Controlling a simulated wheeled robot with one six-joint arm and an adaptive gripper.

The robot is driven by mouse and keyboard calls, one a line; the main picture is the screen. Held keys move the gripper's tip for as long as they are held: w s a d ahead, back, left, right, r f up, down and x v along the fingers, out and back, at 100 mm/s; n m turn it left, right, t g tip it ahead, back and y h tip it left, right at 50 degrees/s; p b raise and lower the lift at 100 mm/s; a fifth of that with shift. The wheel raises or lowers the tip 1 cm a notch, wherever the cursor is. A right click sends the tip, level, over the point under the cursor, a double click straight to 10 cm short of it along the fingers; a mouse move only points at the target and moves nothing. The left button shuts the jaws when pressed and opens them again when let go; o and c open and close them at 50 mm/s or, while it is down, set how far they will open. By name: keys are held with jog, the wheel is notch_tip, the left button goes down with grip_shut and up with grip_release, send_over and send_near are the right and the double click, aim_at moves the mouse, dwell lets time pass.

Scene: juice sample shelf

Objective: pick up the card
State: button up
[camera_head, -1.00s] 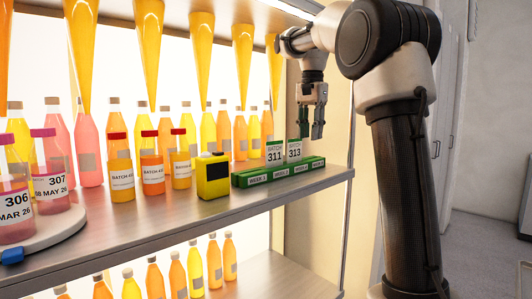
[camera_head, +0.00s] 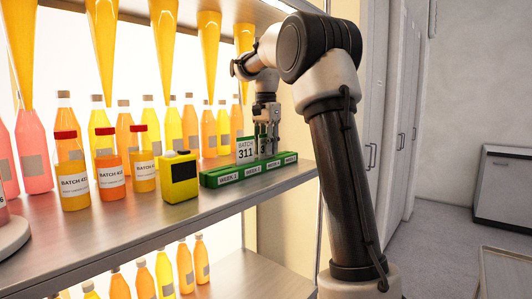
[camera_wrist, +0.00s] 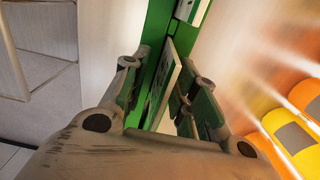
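Two white cards stand upright in the long green holder (camera_head: 222,181) on the shelf. The left card (camera_head: 245,150) reads BATCH 311. The right card (camera_head: 263,147) is mostly hidden behind my gripper (camera_head: 267,138), with only a "3" showing. My gripper points down over the right part of the holder. In the wrist view, a card (camera_wrist: 162,84) stands nearly edge-on between the open fingers of my gripper (camera_wrist: 165,78). A gap shows between the card and the left finger; the right finger is close to it, and contact cannot be told.
A yellow box with a black top (camera_head: 180,178) stands left of the holder. Red-capped bottles (camera_head: 109,163) stand further left, with more bottles behind. Yellow cones hang above. A lower shelf (camera_head: 262,272) holds more bottles.

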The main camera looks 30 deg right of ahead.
grip_shut()
